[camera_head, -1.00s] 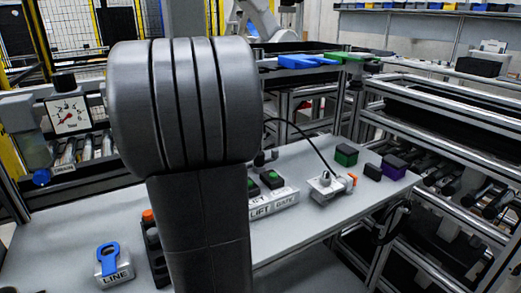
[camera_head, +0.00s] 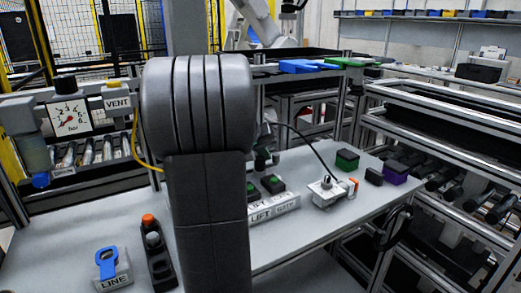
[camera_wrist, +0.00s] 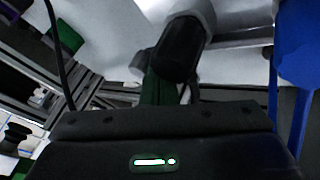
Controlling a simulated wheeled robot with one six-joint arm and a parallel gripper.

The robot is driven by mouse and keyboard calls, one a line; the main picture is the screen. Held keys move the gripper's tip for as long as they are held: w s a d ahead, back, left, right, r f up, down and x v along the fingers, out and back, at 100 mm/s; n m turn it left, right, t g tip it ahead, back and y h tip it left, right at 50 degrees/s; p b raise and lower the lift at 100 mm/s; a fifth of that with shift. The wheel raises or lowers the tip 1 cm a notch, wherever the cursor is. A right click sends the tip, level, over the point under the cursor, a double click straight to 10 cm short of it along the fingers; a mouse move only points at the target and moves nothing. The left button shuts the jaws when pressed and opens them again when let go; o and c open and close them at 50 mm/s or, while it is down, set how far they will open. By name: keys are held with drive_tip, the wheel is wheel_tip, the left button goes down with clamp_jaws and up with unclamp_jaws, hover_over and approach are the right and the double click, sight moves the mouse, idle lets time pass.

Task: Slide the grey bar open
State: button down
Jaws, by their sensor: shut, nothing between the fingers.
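I cannot clearly pick out the grey bar. A black holder with an orange-tipped knob (camera_head: 157,250) stands on the bench, partly hidden by my arm. A small white fixture with an orange end and a black cable (camera_head: 328,192) stands farther right. My gripper is mostly hidden behind my arm in the head view. In the wrist view its dark body (camera_wrist: 160,125) fills the lower edge. It is shut and empty. A dark rounded part and a dark green piece show just beyond it, too dim to name.
The LINE block with a blue ring (camera_head: 110,268) sits at front left. The LIFT and GATE button box (camera_head: 272,208) is right of my arm. The gauge (camera_head: 70,118) and VENT tag (camera_head: 117,103) stand at left. Green (camera_head: 347,160) and purple (camera_head: 395,172) blocks are at right.

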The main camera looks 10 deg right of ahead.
drive_tip(key=shift+f, duration=0.1)
drive_tip(key=shift+w+d, duration=0.2)
drive_tip(key=shift+d, duration=0.4)
drive_tip(key=shift+w+d, duration=0.2)
drive_tip(key=shift+d, duration=0.4)
drive_tip(key=shift+a, duration=0.1)
drive_tip(key=shift+p, duration=0.3)
